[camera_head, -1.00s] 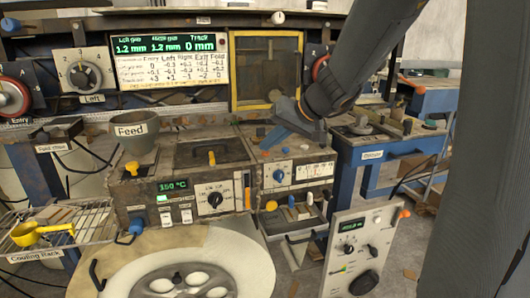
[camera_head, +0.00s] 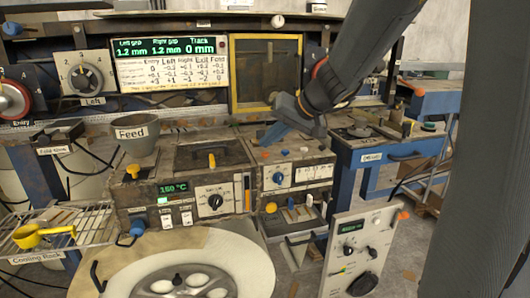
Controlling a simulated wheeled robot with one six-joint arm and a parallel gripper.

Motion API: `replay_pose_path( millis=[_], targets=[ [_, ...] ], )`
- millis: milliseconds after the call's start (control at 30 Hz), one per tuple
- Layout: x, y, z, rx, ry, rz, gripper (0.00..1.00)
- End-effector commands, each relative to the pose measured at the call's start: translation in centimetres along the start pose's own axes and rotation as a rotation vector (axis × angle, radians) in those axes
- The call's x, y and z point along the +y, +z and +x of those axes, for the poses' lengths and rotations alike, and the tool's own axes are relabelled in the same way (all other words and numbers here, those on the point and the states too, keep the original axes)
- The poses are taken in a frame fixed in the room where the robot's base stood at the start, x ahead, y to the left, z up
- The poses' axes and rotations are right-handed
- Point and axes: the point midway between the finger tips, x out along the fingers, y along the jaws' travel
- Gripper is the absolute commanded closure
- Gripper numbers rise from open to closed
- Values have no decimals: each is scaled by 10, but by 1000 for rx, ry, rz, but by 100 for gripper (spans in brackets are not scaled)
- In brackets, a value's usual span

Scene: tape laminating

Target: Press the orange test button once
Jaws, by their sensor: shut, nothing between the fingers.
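A small orange button (camera_head: 265,154) shows on the top of the worn tester box (camera_head: 310,172), which has a blue dial and a scale on its front. My gripper (camera_head: 268,138) comes in from the upper right with its blue fingers pointing down and left. The fingertips look shut and empty, and appear just above and behind the orange button in the picture. I see a gap between them, but I cannot tell its depth.
A heater unit (camera_head: 185,190) reading 150 °C stands left of the tester, with a Feed pot (camera_head: 137,134) on it. A yellow-framed window (camera_head: 265,72) stands behind my gripper. A white reel (camera_head: 180,268) fills the front, and a grey panel (camera_head: 358,250) stands front right.

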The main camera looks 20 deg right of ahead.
Motion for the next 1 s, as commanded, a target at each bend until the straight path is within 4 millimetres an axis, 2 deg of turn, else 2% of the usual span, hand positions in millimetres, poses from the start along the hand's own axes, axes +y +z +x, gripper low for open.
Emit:
replay_pose_path(
  millis=[367, 1000],
  targets=[
    [-1, -1, -2, 0, 0, 0, 100],
    [-26, -25, -35, -1, 0, 1, 100]
  ],
)
